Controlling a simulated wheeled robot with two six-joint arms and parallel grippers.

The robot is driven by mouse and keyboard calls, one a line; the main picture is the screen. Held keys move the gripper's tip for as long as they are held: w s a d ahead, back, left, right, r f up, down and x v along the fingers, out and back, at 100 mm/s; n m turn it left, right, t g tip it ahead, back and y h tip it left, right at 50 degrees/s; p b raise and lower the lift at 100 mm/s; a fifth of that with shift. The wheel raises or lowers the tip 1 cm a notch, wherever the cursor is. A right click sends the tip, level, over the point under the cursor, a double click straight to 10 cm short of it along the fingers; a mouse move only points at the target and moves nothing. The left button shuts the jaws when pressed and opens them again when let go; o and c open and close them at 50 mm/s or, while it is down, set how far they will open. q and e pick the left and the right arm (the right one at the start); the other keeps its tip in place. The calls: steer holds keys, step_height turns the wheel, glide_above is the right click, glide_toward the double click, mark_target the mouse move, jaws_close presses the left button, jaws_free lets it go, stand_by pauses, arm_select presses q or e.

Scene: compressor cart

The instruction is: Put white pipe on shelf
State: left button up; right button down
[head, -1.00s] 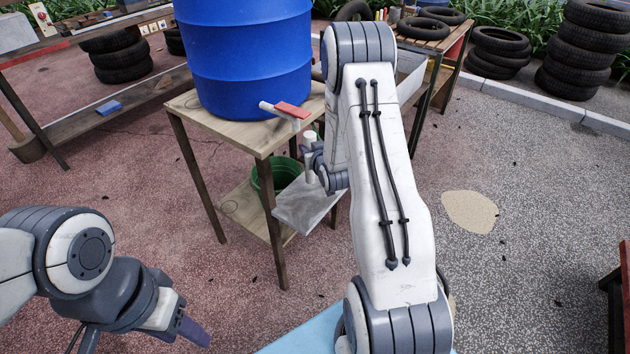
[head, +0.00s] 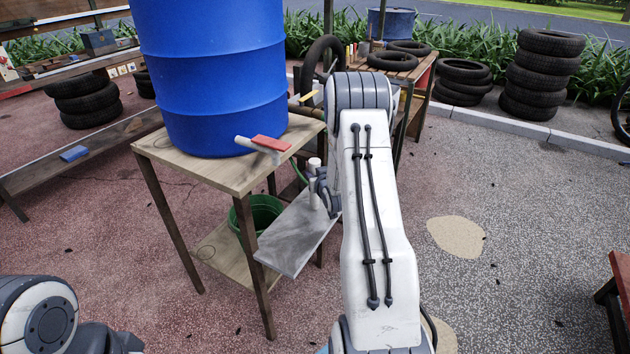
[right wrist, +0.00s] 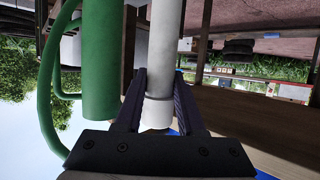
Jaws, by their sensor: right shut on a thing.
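My right gripper (head: 320,188) is shut on the white pipe (head: 314,172), which stands roughly upright beside the right side of the wooden stand. The white pipe (right wrist: 162,55) fills the middle of the right wrist view, between the dark fingers of my right gripper (right wrist: 160,100). A grey, flat shelf-like slab (head: 292,245) lies below the pipe in the head view. I cannot tell whether the pipe touches it. The stand also has a low wooden shelf (head: 222,262). Only part of my left arm shows at the lower left; its gripper is out of view.
A blue barrel (head: 212,85) stands on the wooden stand top (head: 200,168), with a red-handled tap (head: 268,144) jutting out. A green bucket (head: 262,212) is on the low shelf. A green tube-like part (right wrist: 100,65) is close beside the pipe. Paving at the right is mostly open.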

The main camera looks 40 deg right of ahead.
steer(key=shift+f, duration=0.9)
steer(key=c, duration=0.5)
jaws_free()
steer(key=shift+s, duration=0.1)
